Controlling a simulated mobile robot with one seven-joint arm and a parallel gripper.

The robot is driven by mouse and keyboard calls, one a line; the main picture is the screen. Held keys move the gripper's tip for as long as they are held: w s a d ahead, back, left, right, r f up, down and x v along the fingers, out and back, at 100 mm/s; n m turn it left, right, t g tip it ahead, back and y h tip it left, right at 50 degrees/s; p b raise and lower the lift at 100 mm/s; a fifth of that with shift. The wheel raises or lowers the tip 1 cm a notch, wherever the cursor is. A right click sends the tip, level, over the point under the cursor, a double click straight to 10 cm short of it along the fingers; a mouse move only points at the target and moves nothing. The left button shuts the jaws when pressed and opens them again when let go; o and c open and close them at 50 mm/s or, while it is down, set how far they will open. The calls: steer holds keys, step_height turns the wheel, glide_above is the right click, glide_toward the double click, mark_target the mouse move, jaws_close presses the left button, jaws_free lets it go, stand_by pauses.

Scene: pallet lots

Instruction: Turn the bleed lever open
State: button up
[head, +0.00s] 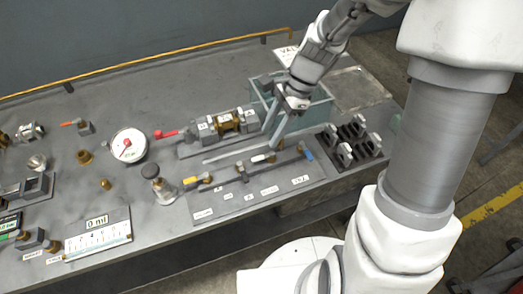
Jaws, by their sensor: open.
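A small grey panel (240,203) near the bench's front edge carries a pipe run with small levers and white labels, too small to read. One lever has a blue tip (306,152), and one has a yellow tip (189,180). A red-handled lever (166,134) sits on the valve block behind it. I cannot tell from the labels which one is the bleed lever. My gripper (271,139) points down above the panel's back part, its long grey fingers apart and nothing seen between them. The fingers hide part of the pipe run; whether they touch it is unclear.
A round gauge (128,145) stands left of the valve block. A green-grey bin (315,110) stands behind my gripper, and a dark rack (350,140) of fittings is at right. A "0 ml" scale (98,238) is at front left. The bench (140,95) is bare toward the back.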

mark_target(258, 158)
steer(key=x, duration=0.7)
steer(key=shift+a+f+b, duration=0.1)
steer(key=shift+f+b, duration=0.1)
steer(key=shift+b, duration=0.2)
jaws_close()
